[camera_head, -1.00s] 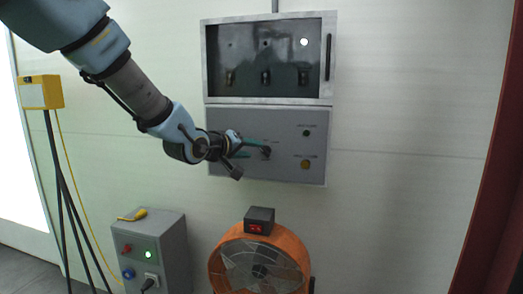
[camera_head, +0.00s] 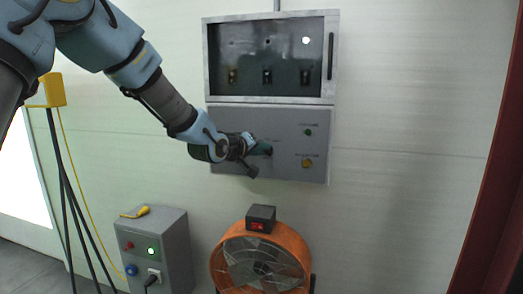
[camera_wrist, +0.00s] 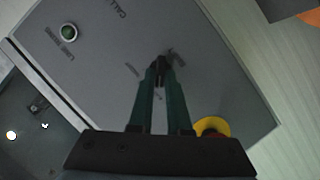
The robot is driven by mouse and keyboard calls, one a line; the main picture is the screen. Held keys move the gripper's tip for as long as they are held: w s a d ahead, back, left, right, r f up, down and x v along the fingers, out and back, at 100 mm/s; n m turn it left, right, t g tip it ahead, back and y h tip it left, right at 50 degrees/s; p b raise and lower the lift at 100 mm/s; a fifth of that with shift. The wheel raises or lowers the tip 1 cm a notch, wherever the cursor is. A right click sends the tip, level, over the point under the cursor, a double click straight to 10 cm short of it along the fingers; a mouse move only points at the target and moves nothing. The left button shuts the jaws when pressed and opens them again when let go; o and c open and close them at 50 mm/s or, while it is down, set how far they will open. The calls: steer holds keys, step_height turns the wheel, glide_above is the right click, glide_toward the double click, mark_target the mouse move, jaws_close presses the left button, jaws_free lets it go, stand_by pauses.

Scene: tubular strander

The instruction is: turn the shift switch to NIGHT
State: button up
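The shift switch is a small dark knob (camera_wrist: 178,59) on the grey control panel (camera_head: 230,120), under the glazed cabinet. My gripper (camera_head: 266,149) is at the panel, and its green fingers largely hide the knob in the head view. In the wrist view my gripper (camera_wrist: 162,62) has its two fingertips at the knob, with a narrow gap between the fingers. I cannot tell whether they press on the knob. The small lettering around the knob is not readable, so its setting is unclear.
A yellow-ringed red button (camera_wrist: 212,127) shows near the fingers in the wrist view. An orange fan (camera_head: 291,240) and a grey box (camera_head: 176,240) stand below. Bare wall lies to the right.

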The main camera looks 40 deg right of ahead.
jaws_close()
steer(key=shift+f+m+b, duration=0.1)
steer(key=shift+m+b, duration=0.2)
steer(key=shift+b, duration=0.25)
steer(key=shift+s+d+r+m+t+y+p, duration=0.1)
steer(key=shift+s+d+m+t+y+p, duration=0.15)
steer(key=shift+m+t+y+p, duration=1.25)
steer(key=shift+s+d+r+m+t+h+p, duration=0.1)
steer(key=shift+s+m+t+p, duration=0.2)
steer(key=shift+m+t+p, duration=1.4)
steer(key=shift+s+d+m+t+y+p, duration=0.3)
steer(key=shift+m+y, duration=0.5)
steer(key=shift+m, duration=1.9)
steer(key=shift+a+f, duration=0.1)
